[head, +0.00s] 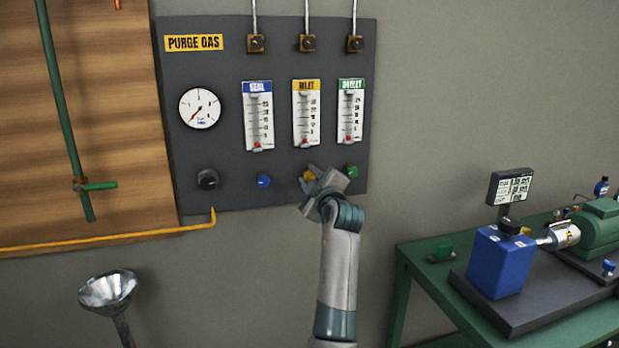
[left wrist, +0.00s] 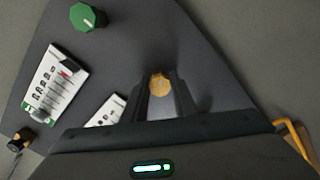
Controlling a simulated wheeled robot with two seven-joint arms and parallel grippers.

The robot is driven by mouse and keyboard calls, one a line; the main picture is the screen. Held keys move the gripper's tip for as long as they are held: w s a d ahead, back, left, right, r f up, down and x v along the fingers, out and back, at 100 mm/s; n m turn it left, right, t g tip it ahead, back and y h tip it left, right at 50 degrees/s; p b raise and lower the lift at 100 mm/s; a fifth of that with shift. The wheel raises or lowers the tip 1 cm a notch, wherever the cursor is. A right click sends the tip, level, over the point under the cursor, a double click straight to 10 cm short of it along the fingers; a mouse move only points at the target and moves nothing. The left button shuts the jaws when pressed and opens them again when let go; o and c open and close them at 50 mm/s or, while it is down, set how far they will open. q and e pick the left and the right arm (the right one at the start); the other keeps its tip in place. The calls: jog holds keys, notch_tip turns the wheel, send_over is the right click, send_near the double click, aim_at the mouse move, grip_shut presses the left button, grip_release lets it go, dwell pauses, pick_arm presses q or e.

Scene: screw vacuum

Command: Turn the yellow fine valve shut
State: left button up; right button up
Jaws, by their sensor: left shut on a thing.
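The yellow fine valve (head: 308,175) is a small round knob low on the dark purge gas panel (head: 230,60), under the yellow-labelled flow tube (head: 306,113). My left gripper (head: 317,182) is at the knob and partly covers it. In the left wrist view the yellow knob (left wrist: 160,84) sits between the two fingers of my left gripper (left wrist: 161,95), which are shut on it. The red float in its tube shows low on the scale. My right gripper is not in view.
A blue knob (head: 263,181) is left of the yellow one, and a green knob (head: 351,171) is close on its right. A black knob (head: 207,179) sits under the round gauge (head: 200,108). A green bench (head: 402,290) with a blue pump (head: 500,262) stands at right.

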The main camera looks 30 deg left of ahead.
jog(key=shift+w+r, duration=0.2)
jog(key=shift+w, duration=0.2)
